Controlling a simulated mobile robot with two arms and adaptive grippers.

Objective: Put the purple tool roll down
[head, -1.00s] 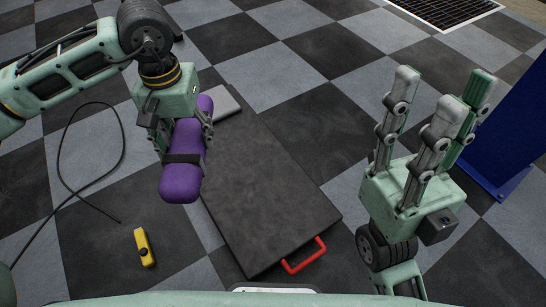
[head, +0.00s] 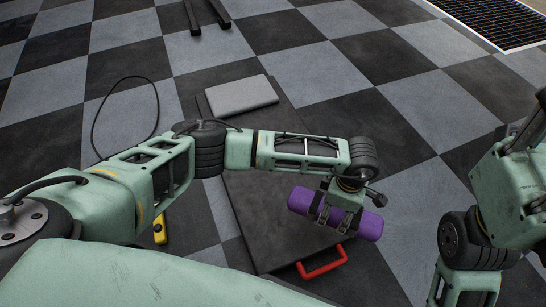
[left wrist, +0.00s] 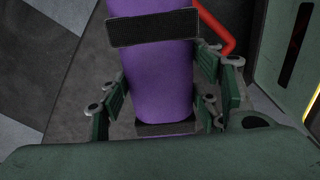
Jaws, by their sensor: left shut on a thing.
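The purple tool roll (head: 369,226) has dark straps and lies level in my left gripper (head: 333,212), over the handle end of a dark flat board (head: 262,212). The left gripper is shut around the middle of the roll. The left wrist view shows the roll (left wrist: 158,72) between the green fingers of that gripper (left wrist: 166,98). I cannot tell whether the roll touches the board. My right gripper (head: 528,150) is at the right edge of the head view, with its fingers mostly cut off.
The board has a red handle (head: 322,264) at its near end. A grey flat panel (head: 242,94) lies at its far end. A yellow object (head: 160,229) and a black cable (head: 94,124) are on the left. The checkered floor at right of the board is clear.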

